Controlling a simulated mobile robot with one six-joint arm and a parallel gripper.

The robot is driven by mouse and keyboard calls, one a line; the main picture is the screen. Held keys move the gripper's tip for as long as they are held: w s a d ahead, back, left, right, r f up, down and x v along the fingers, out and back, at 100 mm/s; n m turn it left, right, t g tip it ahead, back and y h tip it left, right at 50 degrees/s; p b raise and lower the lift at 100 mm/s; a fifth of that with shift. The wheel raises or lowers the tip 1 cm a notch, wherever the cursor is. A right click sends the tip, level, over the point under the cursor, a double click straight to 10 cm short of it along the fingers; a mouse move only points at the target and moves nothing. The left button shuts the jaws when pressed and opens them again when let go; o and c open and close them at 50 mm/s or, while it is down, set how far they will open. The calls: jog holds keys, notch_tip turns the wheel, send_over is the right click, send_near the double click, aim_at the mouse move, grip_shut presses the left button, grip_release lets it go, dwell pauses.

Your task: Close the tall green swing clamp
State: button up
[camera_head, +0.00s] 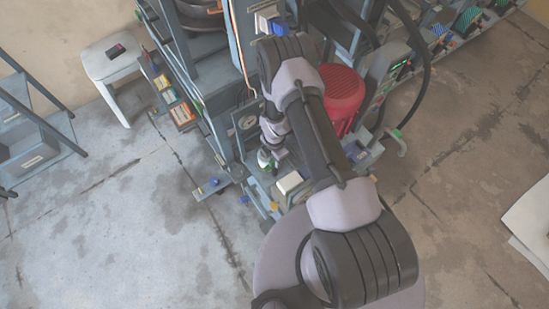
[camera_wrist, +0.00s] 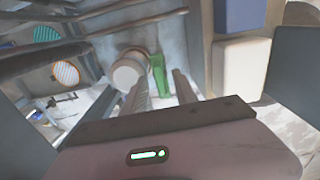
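The green clamp (camera_wrist: 159,76) shows in the wrist view as a narrow upright green piece just beyond my fingertips, right of a pale round cylinder end. My gripper (camera_wrist: 161,80) has its two ridged fingers apart, one to each side of the clamp's line of sight. No contact with the clamp is visible. Whether the clamp lies between the fingertips or beyond them I cannot tell. In the head view, my arm reaches up over the press and its wrist comes down at the press's front. A small green part shows there, too small to identify.
A red rounded housing (camera_head: 342,90) stands right of my arm. A cream block (camera_head: 289,182) sits low on the press front, and a pale block (camera_wrist: 238,68) is right of my fingers. Grey bars cross the wrist view's upper left. A white stool (camera_head: 108,62) stands left; floor is open left and right.

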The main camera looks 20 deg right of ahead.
notch_tip(320, 180, up, 17)
jog(key=p, duration=0.6)
jog(key=shift+r, duration=0.15)
